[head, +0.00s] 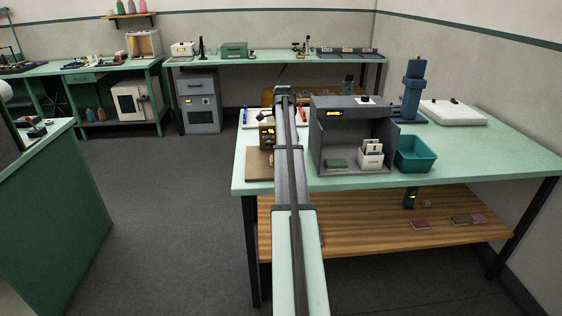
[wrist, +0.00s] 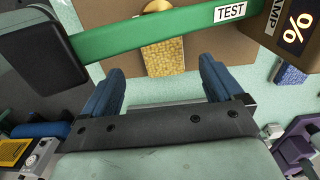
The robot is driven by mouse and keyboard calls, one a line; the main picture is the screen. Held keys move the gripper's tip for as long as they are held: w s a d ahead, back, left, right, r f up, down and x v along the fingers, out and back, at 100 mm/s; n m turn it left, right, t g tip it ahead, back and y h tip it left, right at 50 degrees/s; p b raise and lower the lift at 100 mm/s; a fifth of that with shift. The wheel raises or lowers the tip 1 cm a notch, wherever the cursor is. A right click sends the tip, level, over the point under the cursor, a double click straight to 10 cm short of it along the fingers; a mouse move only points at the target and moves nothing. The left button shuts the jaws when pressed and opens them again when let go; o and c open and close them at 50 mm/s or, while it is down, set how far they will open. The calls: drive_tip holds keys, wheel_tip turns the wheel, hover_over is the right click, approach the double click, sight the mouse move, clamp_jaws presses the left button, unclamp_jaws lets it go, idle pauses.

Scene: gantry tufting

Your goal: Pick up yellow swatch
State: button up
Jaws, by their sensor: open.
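The yellow swatch (wrist: 163,58) is in the wrist view, at the upper middle, against a brown board (wrist: 200,50). A green bar with a TEST label (wrist: 150,32) crosses in front of it, and a bit of yellow also shows above the bar. My gripper (wrist: 161,68) has its two blue fingers spread wide, one on each side of the swatch's lower end in the picture. Nothing is held between them. I cannot tell the height gap. In the head view my arm covers the gripper, and I cannot make out the swatch.
A dark brown box with a lit % display (wrist: 290,25) and a blue textured piece (wrist: 290,75) are at the wrist view's right. In the head view, a grey open-front cabinet (head: 325,125) and a teal bin (head: 416,153) stand right of my arm on the green bench (head: 480,165).

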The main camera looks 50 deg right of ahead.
drive_tip(key=shift+w+d+f, duration=0.1)
drive_tip(key=shift+f, duration=1.25)
drive_tip(key=shift+w+f, duration=0.1)
drive_tip(key=shift+f, duration=1.25)
drive_tip(key=shift+c, duration=0.4)
drive_tip(key=c, duration=1)
